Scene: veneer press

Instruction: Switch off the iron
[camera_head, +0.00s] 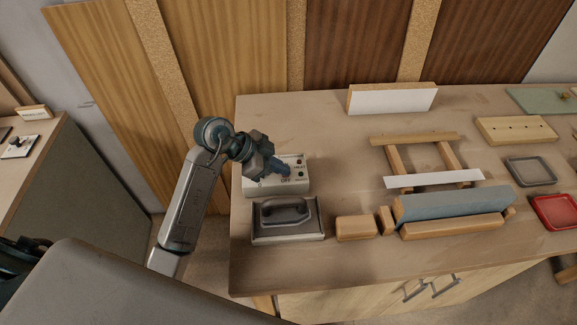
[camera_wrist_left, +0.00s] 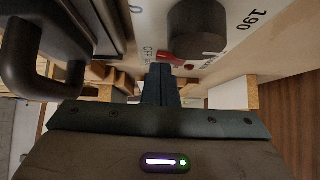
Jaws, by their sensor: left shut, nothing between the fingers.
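The iron (camera_head: 287,217) stands on its plate on the workbench, with a dark loop handle that also shows at the left of the left wrist view (camera_wrist_left: 38,60). Just behind it sits a pale control box (camera_head: 262,187) marked OFF. In the left wrist view the box shows a dark round knob (camera_wrist_left: 197,28) and a small red switch (camera_wrist_left: 162,56) beside the OFF mark. My left gripper (camera_head: 284,168) is shut and empty over the box. Its fingertips are close to the red switch; I cannot tell if they touch. The gripper hides part of the box in the head view. My right gripper is not in view.
Grey (camera_head: 530,172) and red (camera_head: 555,212) trays are at the far right. The bench's front edge is clear.

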